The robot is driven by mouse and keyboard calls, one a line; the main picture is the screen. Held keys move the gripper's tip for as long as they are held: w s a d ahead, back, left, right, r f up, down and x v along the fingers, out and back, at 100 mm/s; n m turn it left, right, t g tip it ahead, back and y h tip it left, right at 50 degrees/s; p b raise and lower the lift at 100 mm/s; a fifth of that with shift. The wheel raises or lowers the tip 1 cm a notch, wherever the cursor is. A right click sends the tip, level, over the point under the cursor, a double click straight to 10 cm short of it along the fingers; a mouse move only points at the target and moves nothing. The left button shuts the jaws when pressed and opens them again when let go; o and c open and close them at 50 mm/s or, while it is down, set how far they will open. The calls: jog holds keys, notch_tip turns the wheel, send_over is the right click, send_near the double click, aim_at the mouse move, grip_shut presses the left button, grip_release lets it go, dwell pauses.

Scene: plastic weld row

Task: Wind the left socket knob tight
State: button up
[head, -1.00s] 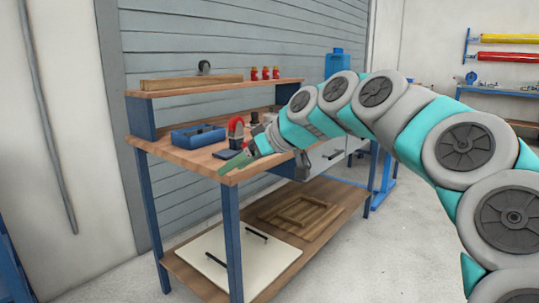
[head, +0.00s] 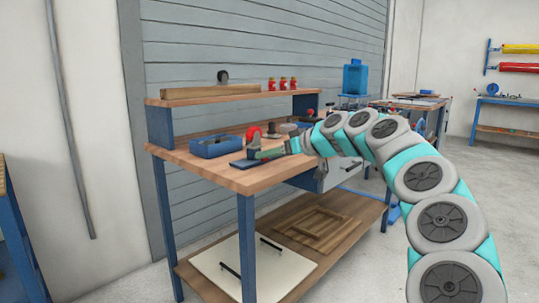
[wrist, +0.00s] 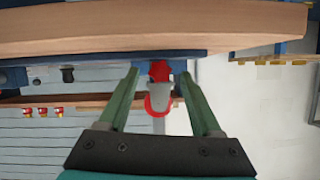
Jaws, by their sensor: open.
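A red part with a grey piece (head: 253,134) stands on a dark blue plate (head: 240,163) on the workbench. In the wrist view the red and grey part (wrist: 159,100) shows between my fingers, with clear gaps on both sides. I cannot tell for sure which part is the left socket knob. My gripper (head: 262,154) is open and empty, with green fingers low over the plate close to the red part; it also shows in the wrist view (wrist: 158,72). A small red-topped thing (head: 309,113) shows farther right, partly hidden by my arm.
A blue open box (head: 215,146) sits left of the plate on the bench top (head: 195,168). A raised shelf (head: 190,101) behind holds a wooden beam (head: 210,91) and several red bottles (head: 282,84). The front left of the bench top is clear.

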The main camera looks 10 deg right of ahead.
jog(key=shift+w+a+f, duration=0.3)
jog(key=shift+w+a, duration=0.05)
jog(key=shift+w, duration=0.1)
grip_shut()
dwell(0.3)
